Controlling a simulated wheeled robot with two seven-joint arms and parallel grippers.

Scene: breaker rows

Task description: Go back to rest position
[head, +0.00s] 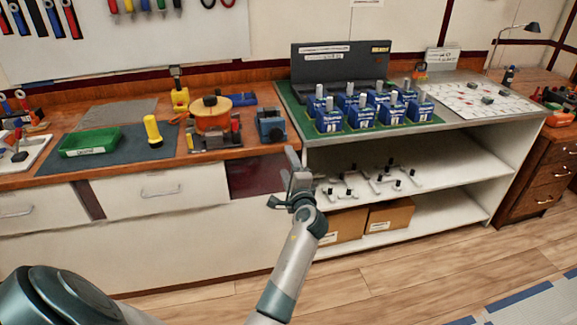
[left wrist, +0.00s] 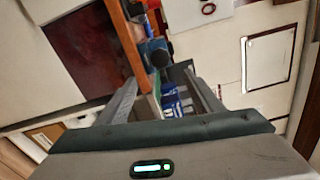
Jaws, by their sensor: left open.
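My left gripper (head: 291,172) is open and empty in the head view. It is raised in front of the cabinet, near the left end of the shelf unit and below the bench top. In the left wrist view its two fingers (left wrist: 165,100) stand apart with nothing held between them. Several blue breakers (head: 363,108) with grey levers stand in rows on a green mat (head: 300,112) on the grey-topped unit, beyond the gripper. Part of a blue breaker (left wrist: 172,98) shows between the fingers in the left wrist view. My right gripper is in neither view.
The wooden bench (head: 60,181) at left carries a green tray (head: 90,142), a yellow flashlight (head: 153,130), an orange reel (head: 211,120) and a blue vise (head: 270,125). Cardboard boxes (head: 389,215) stand on the lower shelf.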

